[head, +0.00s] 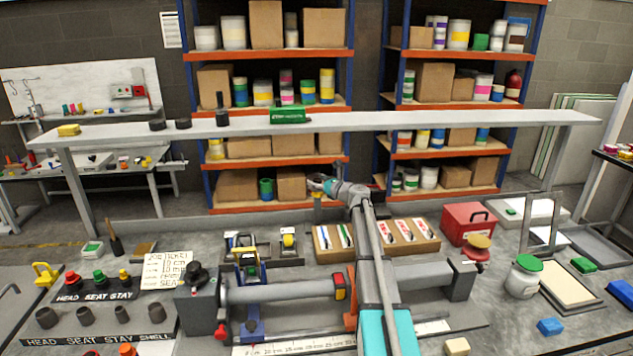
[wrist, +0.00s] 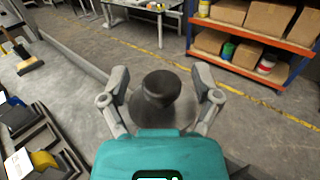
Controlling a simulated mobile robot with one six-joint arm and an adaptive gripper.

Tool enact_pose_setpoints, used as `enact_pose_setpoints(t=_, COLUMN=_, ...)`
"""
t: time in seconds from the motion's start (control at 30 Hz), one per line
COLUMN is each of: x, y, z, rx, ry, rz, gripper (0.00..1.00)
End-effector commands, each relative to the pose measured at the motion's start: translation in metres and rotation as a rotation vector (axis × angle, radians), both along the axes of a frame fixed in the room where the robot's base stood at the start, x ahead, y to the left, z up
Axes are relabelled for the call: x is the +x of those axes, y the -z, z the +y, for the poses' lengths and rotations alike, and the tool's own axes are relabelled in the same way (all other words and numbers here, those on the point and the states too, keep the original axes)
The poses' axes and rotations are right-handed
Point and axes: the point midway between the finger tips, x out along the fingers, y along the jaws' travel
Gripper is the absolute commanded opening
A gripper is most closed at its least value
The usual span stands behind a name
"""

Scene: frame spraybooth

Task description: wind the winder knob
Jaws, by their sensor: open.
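My gripper (head: 318,184) is above the back of the bench, at the end of the raised arm, pointing left. In the wrist view its two fingers (wrist: 158,95) are spread apart. A dark rounded knob (wrist: 158,88) on a wider dark grey base shows between them. I cannot tell whether the fingers touch it, and in the head view I cannot make it out clearly at the gripper. Another black knob (head: 195,271) stands on a grey block (head: 196,308) at the left of a bar fixture, well away from my gripper. I cannot tell which is the winder knob.
Tape dispensers (head: 289,240), a long box of labelled packs (head: 405,240) and a red case (head: 468,222) stand along the bench. A raised shelf (head: 350,122) crosses behind. Open floor (wrist: 235,100) shows beyond the bench edge.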

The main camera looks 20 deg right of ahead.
Motion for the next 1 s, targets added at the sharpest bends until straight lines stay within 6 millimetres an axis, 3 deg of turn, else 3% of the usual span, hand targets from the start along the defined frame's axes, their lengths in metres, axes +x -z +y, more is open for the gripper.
enact_pose_setpoints(t=0.37, x=-0.019, y=0.000, z=-0.007, rx=0.000, ry=0.001, rz=0.000, gripper=0.81)
enact_pose_setpoints(t=1.0, x=-0.102, y=0.000, z=-0.041, rx=0.000, ry=-0.001, rz=0.001, gripper=0.81)
